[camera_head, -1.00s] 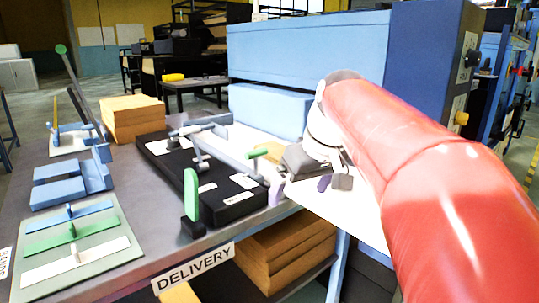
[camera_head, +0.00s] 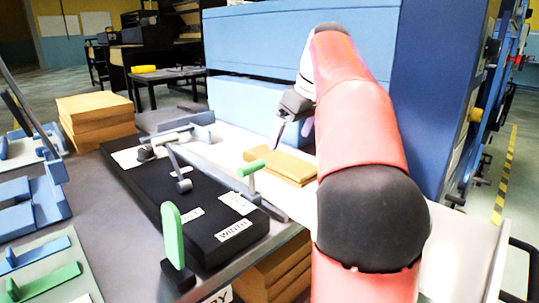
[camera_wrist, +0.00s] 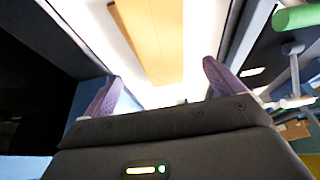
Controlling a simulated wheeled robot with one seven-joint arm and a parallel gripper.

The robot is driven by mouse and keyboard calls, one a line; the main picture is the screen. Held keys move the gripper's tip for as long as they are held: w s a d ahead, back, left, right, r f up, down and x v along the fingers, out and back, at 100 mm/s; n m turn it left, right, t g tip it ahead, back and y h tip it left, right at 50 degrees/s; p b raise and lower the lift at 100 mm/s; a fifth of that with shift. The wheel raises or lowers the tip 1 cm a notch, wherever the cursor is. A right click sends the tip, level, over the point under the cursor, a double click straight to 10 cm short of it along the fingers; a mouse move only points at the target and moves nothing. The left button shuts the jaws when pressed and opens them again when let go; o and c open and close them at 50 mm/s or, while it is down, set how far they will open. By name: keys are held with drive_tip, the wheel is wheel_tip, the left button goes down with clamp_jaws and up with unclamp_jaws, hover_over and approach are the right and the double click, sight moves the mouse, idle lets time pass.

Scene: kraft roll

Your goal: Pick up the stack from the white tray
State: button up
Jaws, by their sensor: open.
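The stack (camera_head: 281,166) is a low tan kraft-paper block lying flat on the white tray (camera_head: 235,141), to the right of the black block with levers. In the wrist view the stack (camera_wrist: 152,38) runs lengthwise up the picture, above and between the purple fingertips, on the white tray surface (camera_wrist: 92,14). My gripper (camera_head: 292,128) is open and empty, just behind and above the stack's far end in the head view. Its two purple fingers (camera_wrist: 160,88) stand well apart and do not touch the stack. My red arm hides the right part of the tray.
A black block with levers and green handles (camera_head: 182,207) stands left of the tray. A long blue machine (camera_head: 300,50) walls the back. Another tan stack (camera_head: 97,118) sits on the grey table at left. Brown stacks lie on a shelf below.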

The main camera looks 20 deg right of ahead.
sight(281, 158)
drive_tip(key=x, duration=0.2)
drive_tip(key=b+x, duration=0.1)
drive_tip(key=x, duration=0.5)
drive_tip(key=shift+w+b, duration=0.3)
drive_tip(key=shift+b, duration=0.1)
drive_tip(key=shift+d+r, duration=0.1)
drive_tip(key=c, duration=1.2)
drive_tip(key=shift+r, duration=0.15)
